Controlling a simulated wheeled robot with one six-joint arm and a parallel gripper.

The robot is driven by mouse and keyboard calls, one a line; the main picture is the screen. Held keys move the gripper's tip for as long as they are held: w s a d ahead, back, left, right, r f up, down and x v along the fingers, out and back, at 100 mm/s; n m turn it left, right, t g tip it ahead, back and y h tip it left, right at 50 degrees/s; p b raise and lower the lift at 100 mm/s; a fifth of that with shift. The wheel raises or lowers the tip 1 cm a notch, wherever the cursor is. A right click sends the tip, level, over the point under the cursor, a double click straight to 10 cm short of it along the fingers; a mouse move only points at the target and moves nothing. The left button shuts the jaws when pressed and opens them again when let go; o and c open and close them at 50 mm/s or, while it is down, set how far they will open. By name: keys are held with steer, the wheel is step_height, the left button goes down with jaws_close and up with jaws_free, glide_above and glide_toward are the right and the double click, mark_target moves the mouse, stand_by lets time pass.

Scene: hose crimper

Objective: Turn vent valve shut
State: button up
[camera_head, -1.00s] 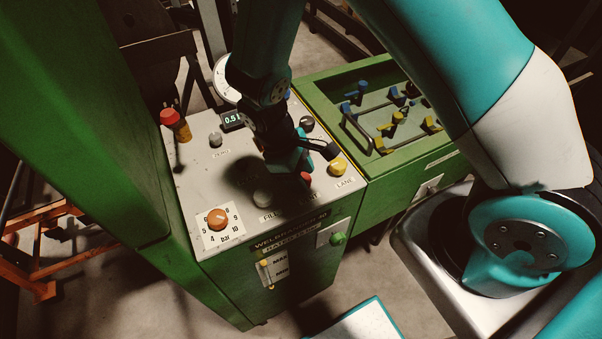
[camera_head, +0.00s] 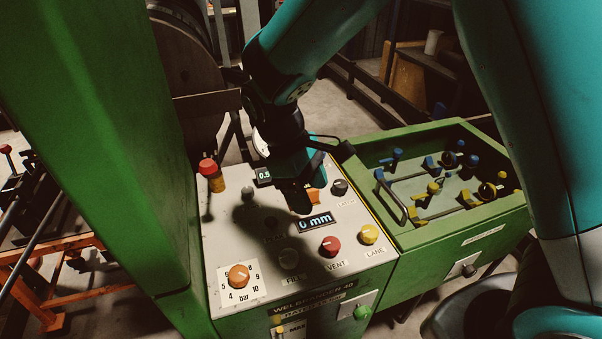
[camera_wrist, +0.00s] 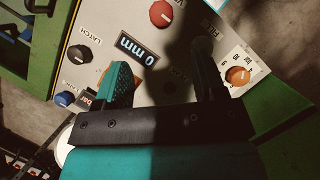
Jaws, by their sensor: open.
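The vent valve is the red round knob (camera_head: 330,246) above the VENT label on the sloping panel. It also shows at the top edge of the wrist view (camera_wrist: 162,13). My gripper (camera_head: 298,208) is above the panel, behind the knob and apart from it, beside the "0 mm" display (camera_head: 317,222). In the wrist view my gripper (camera_wrist: 162,68) has its two fingers spread with nothing between them. The knob lies beyond the fingertips there. Its exact turn angle is hard to read.
A yellow LANE knob (camera_head: 369,234) sits right of the vent knob and a grey knob (camera_head: 289,257) left. An orange bar dial (camera_head: 238,276), a red-topped post (camera_head: 210,172) and a black knob (camera_head: 340,187) also stand up. A green tray with clamps (camera_head: 410,230) adjoins at right.

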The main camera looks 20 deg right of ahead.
steer(key=shift+v, duration=2.25)
steer(key=s+r+m+t+y, duration=0.1)
steer(key=s+r+y, duration=0.2)
steer(key=s, duration=0.5)
steer(key=s+r+m+t+y, duration=0.1)
steer(key=s+r+y, duration=0.3)
steer(key=s, duration=0.5)
steer(key=shift+d+r+t, duration=0.15)
steer(key=shift+r+t, duration=0.35)
steer(key=shift+r, duration=0.05)
